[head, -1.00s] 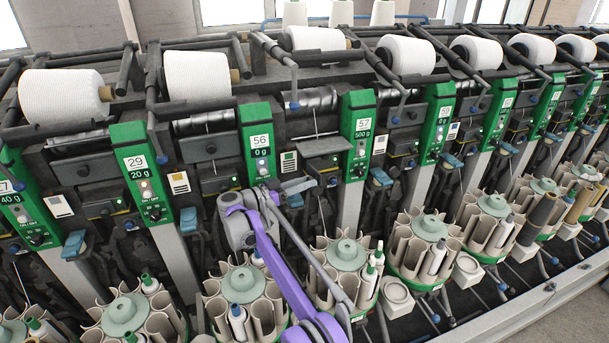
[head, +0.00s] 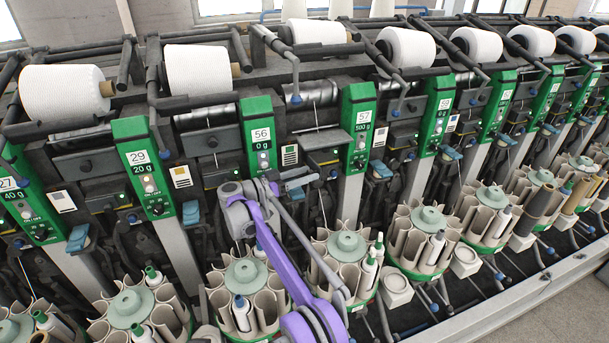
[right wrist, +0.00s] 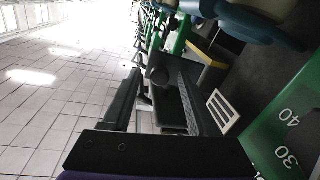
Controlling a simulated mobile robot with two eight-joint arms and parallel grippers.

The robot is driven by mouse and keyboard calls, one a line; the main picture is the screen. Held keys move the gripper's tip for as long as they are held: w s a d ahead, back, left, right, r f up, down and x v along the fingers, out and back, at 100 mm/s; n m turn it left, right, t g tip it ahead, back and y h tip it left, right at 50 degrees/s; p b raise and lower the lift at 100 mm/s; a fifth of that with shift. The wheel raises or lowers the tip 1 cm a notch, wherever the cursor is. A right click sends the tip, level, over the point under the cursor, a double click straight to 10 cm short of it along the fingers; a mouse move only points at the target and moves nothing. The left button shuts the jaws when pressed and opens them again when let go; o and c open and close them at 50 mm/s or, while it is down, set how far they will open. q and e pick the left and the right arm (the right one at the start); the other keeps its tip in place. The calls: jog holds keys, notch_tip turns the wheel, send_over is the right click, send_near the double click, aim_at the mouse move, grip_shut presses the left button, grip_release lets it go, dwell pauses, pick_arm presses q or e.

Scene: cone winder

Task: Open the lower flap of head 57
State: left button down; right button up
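Head 57 is marked by a green panel (head: 358,125) reading 57 and 500 g, right of the head 56 panel (head: 262,140). Between them, a grey flap (head: 322,138) juts out with its flat top showing. Below it is a dark lower flap (head: 326,157) with a small light, partly obscured by my arm. My right gripper (head: 297,180) is just below and left of this lower flap. In the right wrist view its two dark fingers (right wrist: 163,100) are apart, with a dark flat part between or behind them; contact cannot be told. My left gripper is not in view.
Round magazines with beige tubes (head: 347,241) stand below the heads, close under my right arm. White yarn cones (head: 410,47) sit along the top. A blue lever (head: 381,169) sticks out right of panel 57. Tiled floor (right wrist: 60,100) is clear in the right wrist view.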

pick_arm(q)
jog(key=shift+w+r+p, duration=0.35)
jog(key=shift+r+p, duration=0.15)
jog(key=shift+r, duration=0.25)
pick_arm(e)
jog(key=v, duration=1)
jog(key=shift+s+a, duration=0.15)
jog(key=shift+a, duration=0.2)
jog(key=shift+f, duration=0.15)
